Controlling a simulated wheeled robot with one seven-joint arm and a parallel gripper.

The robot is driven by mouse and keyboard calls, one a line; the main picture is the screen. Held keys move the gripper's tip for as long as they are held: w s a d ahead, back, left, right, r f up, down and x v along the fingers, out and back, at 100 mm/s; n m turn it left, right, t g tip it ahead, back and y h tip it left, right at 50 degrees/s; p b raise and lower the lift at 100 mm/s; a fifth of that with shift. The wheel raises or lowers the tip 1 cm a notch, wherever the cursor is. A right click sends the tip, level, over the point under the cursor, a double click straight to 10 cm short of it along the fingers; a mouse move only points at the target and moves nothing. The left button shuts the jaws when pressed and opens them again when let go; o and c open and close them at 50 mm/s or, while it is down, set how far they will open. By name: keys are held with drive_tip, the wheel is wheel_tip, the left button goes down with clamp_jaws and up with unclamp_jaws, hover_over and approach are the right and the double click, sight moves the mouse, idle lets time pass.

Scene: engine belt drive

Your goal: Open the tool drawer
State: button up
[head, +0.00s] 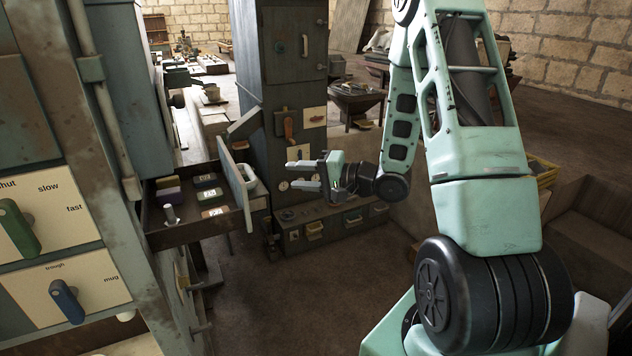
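The tool drawer (180,232) is pulled out from the grey-green cabinet on the left. Its pale front panel (234,190) faces right, with a white curved handle (248,181) on it. Inside lie several small blocks with white labels, a purple and an olive block, and an upright metal peg (170,213). My gripper (290,174) is at the right of the handle, its two pale fingers apart and pointing left. It appears empty and apart from the handle, though depth is hard to judge.
A near panel at left has a green lever (18,228) and a blue lever (67,301). A tall grey cabinet (283,60) with an orange lever stands behind my gripper. A low unit with small drawers (330,229) is below it. Brown floor (290,305) in front is clear.

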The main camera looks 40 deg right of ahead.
drive_tip(key=shift+v, duration=1.95)
